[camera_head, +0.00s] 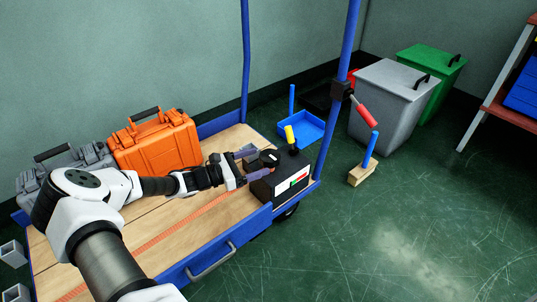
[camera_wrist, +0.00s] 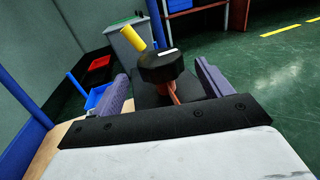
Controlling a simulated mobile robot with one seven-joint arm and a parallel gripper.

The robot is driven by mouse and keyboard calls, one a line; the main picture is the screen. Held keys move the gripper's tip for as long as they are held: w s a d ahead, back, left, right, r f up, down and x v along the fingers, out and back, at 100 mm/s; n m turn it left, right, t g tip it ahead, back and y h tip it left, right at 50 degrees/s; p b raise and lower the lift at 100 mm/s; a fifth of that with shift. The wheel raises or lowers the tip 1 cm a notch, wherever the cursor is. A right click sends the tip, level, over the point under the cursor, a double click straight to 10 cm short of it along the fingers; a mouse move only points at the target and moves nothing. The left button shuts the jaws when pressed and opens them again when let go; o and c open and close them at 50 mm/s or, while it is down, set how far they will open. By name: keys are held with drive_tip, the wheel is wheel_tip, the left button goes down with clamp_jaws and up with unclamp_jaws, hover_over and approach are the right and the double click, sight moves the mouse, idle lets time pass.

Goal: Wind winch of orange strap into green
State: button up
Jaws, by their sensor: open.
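The winch is a black box (camera_head: 287,192) at the right end of the cart bed. A black round knob (camera_head: 270,157) with a white mark sits on top; it also shows in the wrist view (camera_wrist: 161,66). A gauge (camera_head: 293,182) with red and green parts is on its side; its pointer is too small to read. The orange strap (camera_head: 180,228) runs along the bed. My gripper (camera_head: 253,163) is open, its two purple fingers on either side of the knob, with gaps visible in the wrist view (camera_wrist: 163,84). I cannot tell exact finger depth.
A yellow-handled lever (camera_head: 290,136) stands close behind the knob. Blue cart posts (camera_head: 338,85) rise nearby. An orange case (camera_head: 155,143) and a grey case (camera_head: 62,165) lie on the bed's left.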

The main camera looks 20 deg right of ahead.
drive_tip(key=a+p, duration=0.1)
drive_tip(key=a, duration=0.6)
drive_tip(key=shift+s, duration=0.35)
drive_tip(key=shift+a, duration=0.1)
